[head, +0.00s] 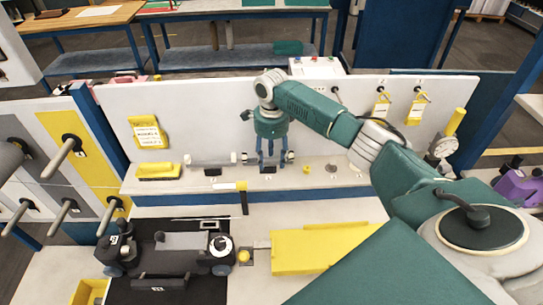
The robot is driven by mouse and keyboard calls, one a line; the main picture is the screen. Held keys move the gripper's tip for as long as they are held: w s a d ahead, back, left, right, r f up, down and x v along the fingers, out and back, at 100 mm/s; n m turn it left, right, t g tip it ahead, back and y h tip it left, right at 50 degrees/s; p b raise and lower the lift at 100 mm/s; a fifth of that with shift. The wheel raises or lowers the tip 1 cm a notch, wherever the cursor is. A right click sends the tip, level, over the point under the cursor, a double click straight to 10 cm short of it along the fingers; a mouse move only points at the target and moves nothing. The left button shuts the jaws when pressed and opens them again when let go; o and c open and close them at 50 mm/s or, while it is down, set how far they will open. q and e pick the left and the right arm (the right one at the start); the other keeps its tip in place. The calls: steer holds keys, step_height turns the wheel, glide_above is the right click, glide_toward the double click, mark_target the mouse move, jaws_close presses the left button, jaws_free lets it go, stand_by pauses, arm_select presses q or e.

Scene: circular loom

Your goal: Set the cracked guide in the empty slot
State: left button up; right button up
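My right gripper (270,158) points straight down at the back ledge, its fingers over a small part with round dark-and-light ends (290,157). This part may be a guide; no crack can be made out. I cannot tell whether the fingers grip it or only stand around it. A similar grey part (211,159) sits on the ledge to the left, with a small dark tag below it. I cannot tell which place is the empty slot. My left gripper is not in view.
A black fixture (165,283) with a grey block lies front left, beside a yellow tray (310,249). A panel with pegs (62,157) stands at left, and a dial gauge (443,146) at right. My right arm covers the front right.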

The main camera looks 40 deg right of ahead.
mark_target(272, 161)
step_height(272, 161, up, 12)
stand_by(0.6)
